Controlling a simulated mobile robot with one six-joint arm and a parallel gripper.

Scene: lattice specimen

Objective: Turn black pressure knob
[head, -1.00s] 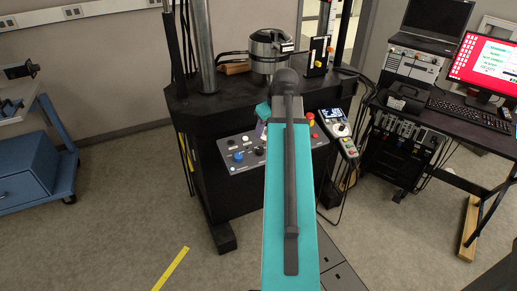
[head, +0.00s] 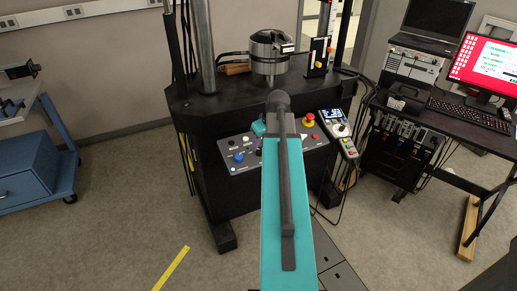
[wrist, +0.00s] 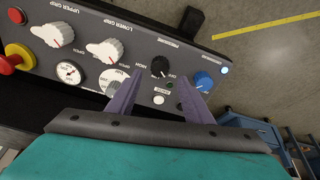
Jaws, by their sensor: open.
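The black pressure knob (wrist: 160,67) sits on the grey control panel (wrist: 225,52) in the wrist view, between the white grip knobs and a blue knob. Its face is visible. My gripper (wrist: 160,79) is open, with its two purple fingers apart. In that view the knob appears between and just beyond the fingertips, and no contact is visible. In the head view my gripper is mostly hidden behind my arm. Only a teal part of it shows, in front of the panel.
A blue knob (wrist: 203,80) is close to the right finger. White upper grip (wrist: 59,35) and lower grip (wrist: 110,50) knobs and a red and yellow stop button (wrist: 18,58) lie to the left.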

